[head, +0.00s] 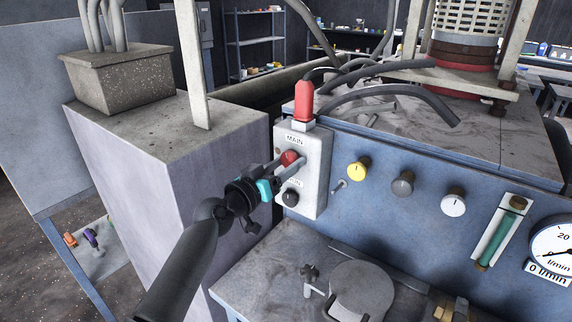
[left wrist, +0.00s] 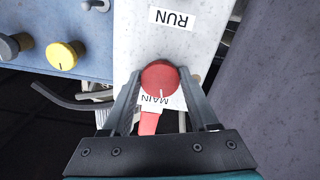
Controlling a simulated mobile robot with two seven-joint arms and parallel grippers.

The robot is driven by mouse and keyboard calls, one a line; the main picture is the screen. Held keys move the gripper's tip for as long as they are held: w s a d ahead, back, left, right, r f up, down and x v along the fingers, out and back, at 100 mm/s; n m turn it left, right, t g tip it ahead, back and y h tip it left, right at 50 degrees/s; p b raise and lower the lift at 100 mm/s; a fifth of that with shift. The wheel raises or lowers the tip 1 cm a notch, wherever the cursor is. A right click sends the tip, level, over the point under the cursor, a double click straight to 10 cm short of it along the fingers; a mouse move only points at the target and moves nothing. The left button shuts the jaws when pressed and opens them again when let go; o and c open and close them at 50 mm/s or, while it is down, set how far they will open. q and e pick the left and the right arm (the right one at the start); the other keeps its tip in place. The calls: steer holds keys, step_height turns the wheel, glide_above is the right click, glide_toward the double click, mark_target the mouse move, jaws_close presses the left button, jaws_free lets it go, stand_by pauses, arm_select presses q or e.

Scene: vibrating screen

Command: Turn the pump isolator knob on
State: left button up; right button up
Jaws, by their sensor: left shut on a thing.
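The red round knob (head: 289,158) sits under the MAIN label on the light grey control box (head: 316,160). No pump isolator label is readable. My left gripper (head: 287,165) reaches it from the lower left, shut on the knob with one finger on each side. In the left wrist view the red knob (left wrist: 160,76) shows between the two fingertips (left wrist: 160,84), upside down. Its white mark points toward the MAIN label (left wrist: 155,100). My right gripper is not in view.
Yellow (head: 358,169), grey (head: 403,183) and white (head: 453,202) knobs line the blue panel. A large grey block (head: 180,175) stands left of the box.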

arm_select(q)
steer(key=n, duration=0.3)
steer(key=shift+n, duration=0.4)
steer(key=n+p, duration=0.1)
steer(key=n, duration=0.2)
steer(key=shift+n, duration=0.3)
steer(key=n+p, duration=0.1)
steer(key=n, duration=0.3)
steer(key=shift+d+r, duration=0.1)
steer(key=shift+n+p, duration=0.6)
steer(key=shift+n, duration=1.1)
steer(key=o, duration=1.4)
